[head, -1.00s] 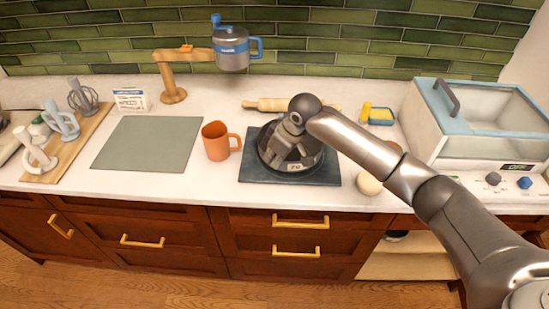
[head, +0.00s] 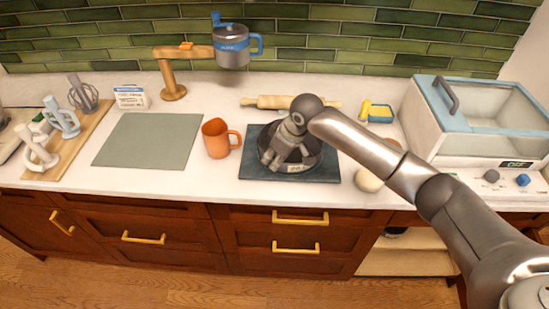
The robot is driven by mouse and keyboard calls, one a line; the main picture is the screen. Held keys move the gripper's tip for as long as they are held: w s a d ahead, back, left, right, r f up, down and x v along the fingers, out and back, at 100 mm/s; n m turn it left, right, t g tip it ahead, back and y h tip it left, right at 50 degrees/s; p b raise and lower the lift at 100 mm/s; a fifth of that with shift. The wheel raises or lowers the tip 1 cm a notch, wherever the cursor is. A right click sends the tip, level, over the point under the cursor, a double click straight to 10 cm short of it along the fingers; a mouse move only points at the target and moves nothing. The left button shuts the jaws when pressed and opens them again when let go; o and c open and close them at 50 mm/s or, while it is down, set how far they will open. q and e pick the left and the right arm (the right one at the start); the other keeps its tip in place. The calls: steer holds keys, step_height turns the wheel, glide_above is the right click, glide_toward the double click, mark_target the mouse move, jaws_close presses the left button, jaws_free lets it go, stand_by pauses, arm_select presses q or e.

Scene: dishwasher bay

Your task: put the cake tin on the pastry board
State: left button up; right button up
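The cake tin (head: 305,158) is a dark round piece with a small pale label on its front. It sits on a dark slate-coloured square board (head: 330,175) in the middle of the counter. A flat grey-green board (head: 150,140), which looks like the pastry board, lies bare to the left. My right gripper (head: 270,160) points down over the left part of the tin and hides some of it. Its fingertips are small and overlap the tin, so I cannot tell whether they grip it. My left gripper is not in view.
An orange mug (head: 217,140) stands between the two boards. A rolling pin (head: 270,102) lies behind the tin. A wooden stand (head: 172,80) holding a blue-banded pot (head: 231,48) rises at the back. A blue-lidded machine (head: 470,125) is at right.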

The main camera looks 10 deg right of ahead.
steer(key=b+v, duration=0.1)
steer(key=v, duration=1)
steer(key=shift+a+f, duration=0.1)
steer(key=shift+f, duration=0.05)
